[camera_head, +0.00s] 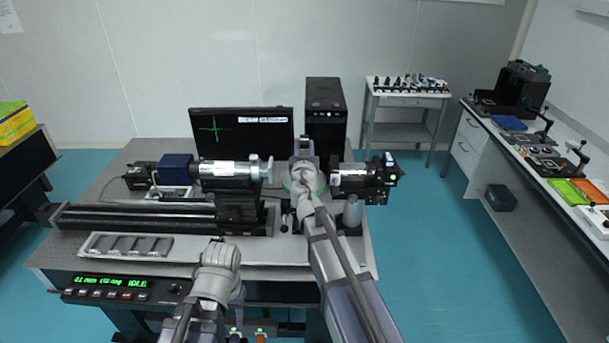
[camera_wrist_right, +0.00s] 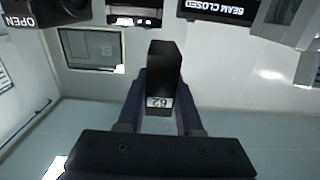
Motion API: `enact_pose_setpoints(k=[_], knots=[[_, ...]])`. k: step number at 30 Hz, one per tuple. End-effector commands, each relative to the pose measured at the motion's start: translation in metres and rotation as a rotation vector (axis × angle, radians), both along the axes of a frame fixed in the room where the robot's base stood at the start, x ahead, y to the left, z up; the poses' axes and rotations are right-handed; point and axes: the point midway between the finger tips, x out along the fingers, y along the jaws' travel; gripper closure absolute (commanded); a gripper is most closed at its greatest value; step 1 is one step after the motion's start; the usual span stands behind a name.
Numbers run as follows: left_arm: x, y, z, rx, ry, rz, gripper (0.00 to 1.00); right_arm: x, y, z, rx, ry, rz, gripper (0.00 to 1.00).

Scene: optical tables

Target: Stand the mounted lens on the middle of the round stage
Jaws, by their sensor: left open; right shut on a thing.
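In the right wrist view, my right gripper (camera_wrist_right: 160,103) is shut on a black block-shaped piece (camera_wrist_right: 165,65) with a small white label, apparently the mounted lens. Its glass is not visible there. In the head view, my right gripper (camera_head: 303,155) is over the round stage (camera_head: 289,188), between the two optical barrels. The stage shows only as a greenish rim, largely covered by my arm. Whether the piece touches the stage cannot be told. My left gripper (camera_head: 238,325) is low at the table's front edge, away from the stage, open and partly hidden by its own wrist.
A silver barrel (camera_head: 230,170) stands left of the stage and a camera-like unit (camera_head: 365,178) right of it, leaving a narrow gap. A slotted tray (camera_head: 125,246) lies at the front left. A monitor (camera_head: 241,133) and a black computer case (camera_head: 325,115) stand behind.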

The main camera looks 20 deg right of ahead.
Motion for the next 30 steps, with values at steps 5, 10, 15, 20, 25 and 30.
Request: enact_pose_setpoints(k=[5, 10, 15, 20, 25, 30], knots=[[0.0, 0.0, -0.036, 0.001, 0.0, -0.004, 0.5, 0.0, 0.0, -0.036, 0.0, 0.0, 0.0, 1.0], [0.0, 0.0, -0.045, 0.001, 0.0, -0.004, 0.5, 0.0, 0.0, -0.045, 0.0, 0.0, 0.0, 1.0], [0.0, 0.0, -0.046, 0.001, 0.0, -0.003, 0.5, 0.0, 0.0, -0.046, 0.0, 0.0, 0.0, 1.0], [0.0, 0.0, -0.062, 0.001, 0.0, -0.003, 0.5, 0.0, 0.0, -0.062, 0.0, 0.0, 0.0, 1.0], [0.0, 0.0, -0.081, 0.001, 0.0, -0.002, 0.5, 0.0, 0.0, -0.081, 0.0, 0.0, 0.0, 1.0], [0.0, 0.0, -0.08, 0.001, 0.0, -0.002, 0.5, 0.0, 0.0, -0.08, 0.0, 0.0, 0.0, 1.0]])
